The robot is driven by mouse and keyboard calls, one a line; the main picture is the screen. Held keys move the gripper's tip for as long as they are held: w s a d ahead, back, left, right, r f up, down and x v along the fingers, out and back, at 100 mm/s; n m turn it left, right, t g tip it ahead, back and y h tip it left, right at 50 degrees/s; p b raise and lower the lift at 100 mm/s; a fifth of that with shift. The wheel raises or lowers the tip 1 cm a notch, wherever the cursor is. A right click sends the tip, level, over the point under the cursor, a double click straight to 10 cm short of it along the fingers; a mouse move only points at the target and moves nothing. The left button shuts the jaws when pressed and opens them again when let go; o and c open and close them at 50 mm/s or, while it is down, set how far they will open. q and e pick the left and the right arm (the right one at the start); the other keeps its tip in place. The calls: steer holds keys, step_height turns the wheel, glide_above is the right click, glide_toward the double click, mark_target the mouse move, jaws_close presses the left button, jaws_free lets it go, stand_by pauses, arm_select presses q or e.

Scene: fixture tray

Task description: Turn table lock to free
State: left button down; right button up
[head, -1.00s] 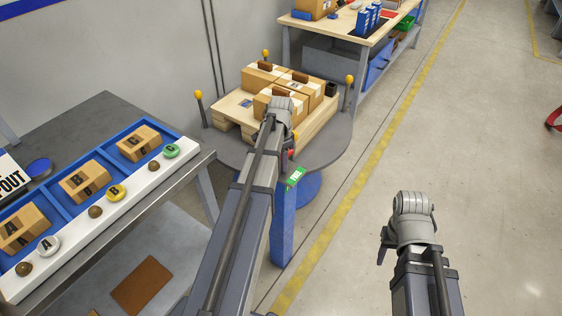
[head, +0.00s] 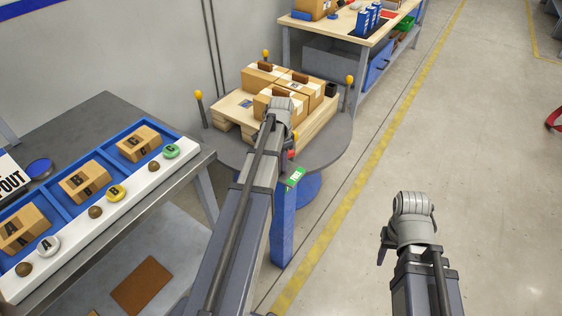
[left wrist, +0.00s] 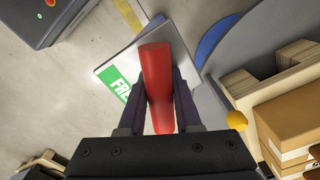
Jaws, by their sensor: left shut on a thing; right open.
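The table lock's red handle (left wrist: 156,85) lies between the fingers of my left gripper (left wrist: 160,90) in the left wrist view, and the fingers are shut on it. Beside it is a grey plate (left wrist: 138,62) with a green label (left wrist: 118,84) that reads "FRE", the rest hidden by the gripper. In the head view a bit of red (head: 291,154) shows beside my left gripper (head: 288,128), above the blue post (head: 284,220). The round grey turntable (head: 335,140) is behind it. My right gripper (head: 382,252) is open and empty over the floor.
A pallet with several cartons (head: 262,76) stands on the turntable, with yellow-topped posts (head: 349,80) around it. A bench with blue trays (head: 60,190) is at the left. A workbench (head: 340,30) stands at the back.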

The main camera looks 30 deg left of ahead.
stand_by(0.8)
arm_select(q)
steer(key=c, duration=0.6)
jaws_free()
steer(key=shift+r, duration=0.15)
step_height(320, 180, up, 8)
steer(key=p, duration=0.8)
steer(key=shift+f, duration=0.2)
